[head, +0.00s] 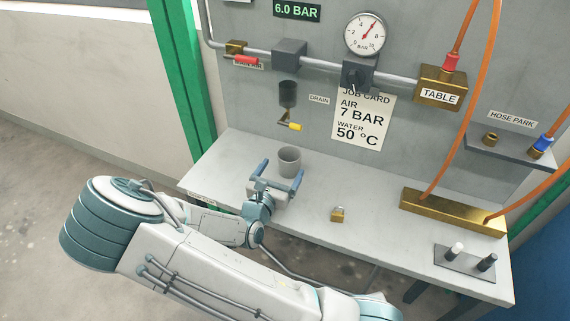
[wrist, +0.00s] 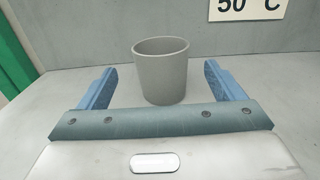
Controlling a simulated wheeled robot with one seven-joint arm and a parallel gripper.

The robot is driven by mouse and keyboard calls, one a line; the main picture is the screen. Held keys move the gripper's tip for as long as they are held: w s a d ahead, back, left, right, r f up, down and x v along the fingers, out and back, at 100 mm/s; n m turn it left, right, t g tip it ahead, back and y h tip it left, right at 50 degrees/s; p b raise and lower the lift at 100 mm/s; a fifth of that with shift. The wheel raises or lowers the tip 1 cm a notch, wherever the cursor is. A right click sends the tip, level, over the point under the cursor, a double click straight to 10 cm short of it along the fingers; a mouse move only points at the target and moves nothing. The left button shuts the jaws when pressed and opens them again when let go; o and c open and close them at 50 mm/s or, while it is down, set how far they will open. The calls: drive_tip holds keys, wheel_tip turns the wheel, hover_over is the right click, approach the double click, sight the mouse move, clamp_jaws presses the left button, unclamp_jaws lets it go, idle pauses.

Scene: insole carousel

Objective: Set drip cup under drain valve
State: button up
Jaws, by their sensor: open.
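The grey drip cup (head: 289,163) stands upright on the bench, below and near the drain valve. It also shows in the wrist view (wrist: 161,72), between and slightly beyond my blue fingers. My gripper (head: 276,172) is open, low over the bench, with its fingers on either side of the cup's near side. In the wrist view the gripper (wrist: 155,85) shows gaps between each finger and the cup. The drain valve (head: 290,125) with a yellow handle hangs from a dark bowl (head: 287,94) on the panel, above the cup. A DRAIN label (head: 319,99) is beside it.
The bench (head: 330,190) is mostly clear around the cup. A brass padlock (head: 338,214) lies to the right. A brass block (head: 440,212) with orange hoses and a small stand with pegs (head: 464,262) are further right. A job card (head: 360,120) is on the panel.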

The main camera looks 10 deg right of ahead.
sight(293, 151)
drive_tip(key=shift+p+x, duration=0.3)
drive_tip(key=shift+x, duration=2.8)
drive_tip(key=shift+f, duration=0.1)
drive_tip(key=c, duration=1.1)
drive_tip(key=shift+c, duration=0.2)
